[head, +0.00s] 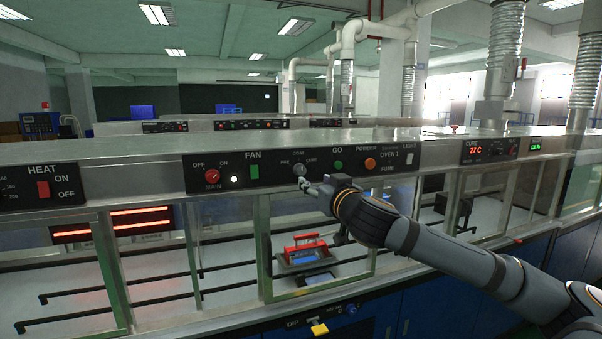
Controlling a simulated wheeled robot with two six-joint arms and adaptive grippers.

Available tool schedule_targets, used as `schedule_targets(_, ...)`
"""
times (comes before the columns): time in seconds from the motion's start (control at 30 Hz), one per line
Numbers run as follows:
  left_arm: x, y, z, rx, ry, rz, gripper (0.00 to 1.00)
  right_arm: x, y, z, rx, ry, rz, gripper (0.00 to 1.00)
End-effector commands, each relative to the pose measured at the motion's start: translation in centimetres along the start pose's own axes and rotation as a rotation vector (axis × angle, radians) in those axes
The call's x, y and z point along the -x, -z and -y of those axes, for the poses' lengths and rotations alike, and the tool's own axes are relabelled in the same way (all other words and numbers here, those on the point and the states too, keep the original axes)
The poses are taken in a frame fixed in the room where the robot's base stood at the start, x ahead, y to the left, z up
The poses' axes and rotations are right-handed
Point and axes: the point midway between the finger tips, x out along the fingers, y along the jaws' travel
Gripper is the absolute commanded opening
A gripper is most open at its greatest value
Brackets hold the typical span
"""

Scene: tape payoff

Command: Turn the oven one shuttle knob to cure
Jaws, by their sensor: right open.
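The oven one control panel (222,163) runs along the steel hood in the middle of the head view. Its shuttle knob (299,169) is a small pale knob between the PRE and CURE labels. Its pointing direction is too small to read. My right gripper (310,186) is open, just below and right of the knob, with its fingertips close to it. I cannot tell whether they touch it. My right arm comes in from the lower right. My left gripper is out of view.
A red main knob (212,176), green fan switch (254,172), green go button (338,165) and orange button (370,164) flank the knob. Below, a red-handled piece (306,247) sits behind the glass. A yellow knob (319,328) is at the bottom. A display (476,151) reads 27 C.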

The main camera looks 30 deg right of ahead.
Motion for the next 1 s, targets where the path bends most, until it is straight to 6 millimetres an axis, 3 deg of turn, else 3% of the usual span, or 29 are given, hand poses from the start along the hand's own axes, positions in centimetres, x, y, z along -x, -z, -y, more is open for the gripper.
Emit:
schedule_targets(0.17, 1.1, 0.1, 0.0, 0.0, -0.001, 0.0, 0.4, -0.5, 0.4, -0.1, -0.006, 0.002, 0.001, 0.51)
schedule_targets(0.47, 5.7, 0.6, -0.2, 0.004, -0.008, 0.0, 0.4, -3.0, 0.6, -0.1, -0.011, -0.001, 0.003, 0.51)
schedule_targets(1.0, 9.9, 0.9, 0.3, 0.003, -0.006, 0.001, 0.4, -10.1, 0.2, -0.1, -0.003, -0.001, 0.001, 0.51)
